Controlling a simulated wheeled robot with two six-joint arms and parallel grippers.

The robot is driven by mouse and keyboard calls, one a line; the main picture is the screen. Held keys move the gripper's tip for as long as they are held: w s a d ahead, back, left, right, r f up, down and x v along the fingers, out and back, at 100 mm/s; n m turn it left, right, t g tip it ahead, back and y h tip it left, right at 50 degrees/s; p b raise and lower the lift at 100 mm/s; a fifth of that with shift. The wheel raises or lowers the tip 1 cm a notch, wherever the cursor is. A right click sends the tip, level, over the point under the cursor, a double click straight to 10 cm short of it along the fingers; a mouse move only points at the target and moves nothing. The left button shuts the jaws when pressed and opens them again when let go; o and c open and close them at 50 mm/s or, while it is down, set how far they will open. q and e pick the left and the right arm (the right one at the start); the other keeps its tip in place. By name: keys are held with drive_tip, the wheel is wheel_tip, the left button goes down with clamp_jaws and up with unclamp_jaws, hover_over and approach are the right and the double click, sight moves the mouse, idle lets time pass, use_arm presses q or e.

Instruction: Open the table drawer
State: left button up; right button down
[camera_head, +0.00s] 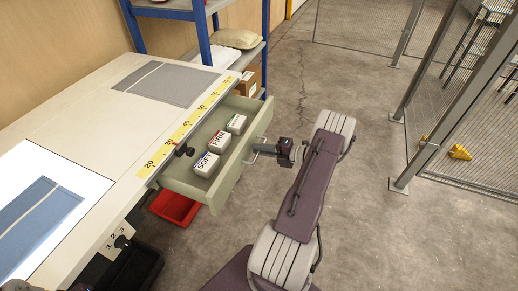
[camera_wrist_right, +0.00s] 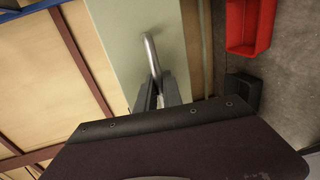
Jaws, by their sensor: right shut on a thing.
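The table drawer (camera_head: 214,193) is pale green and stands pulled out from the right side of the table (camera_head: 110,135). Several small white boxes lie in it, among them one marked SOFT (camera_head: 206,164) and one marked FIRM (camera_head: 220,140). A metal bar handle (camera_head: 257,148) is on the drawer front. My right gripper (camera_head: 262,149) is at the handle and shut on it. In the right wrist view the handle (camera_wrist_right: 151,52) runs down between the fingers (camera_wrist_right: 158,98), against the green drawer front (camera_wrist_right: 125,45). My left gripper is not in view.
A red bin (camera_head: 176,208) sits on the floor under the drawer. A blue-framed shelf (camera_head: 203,35) with a cushion (camera_head: 236,38) and a cardboard box stands behind the table. Metal fencing (camera_head: 410,110) is at the right. The concrete floor between is clear.

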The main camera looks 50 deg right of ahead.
drive_tip(key=c, duration=1.5)
unclamp_jaws()
drive_tip(key=p+v, duration=0.1)
drive_tip(key=v, duration=0.8)
drive_tip(key=shift+f, duration=0.1)
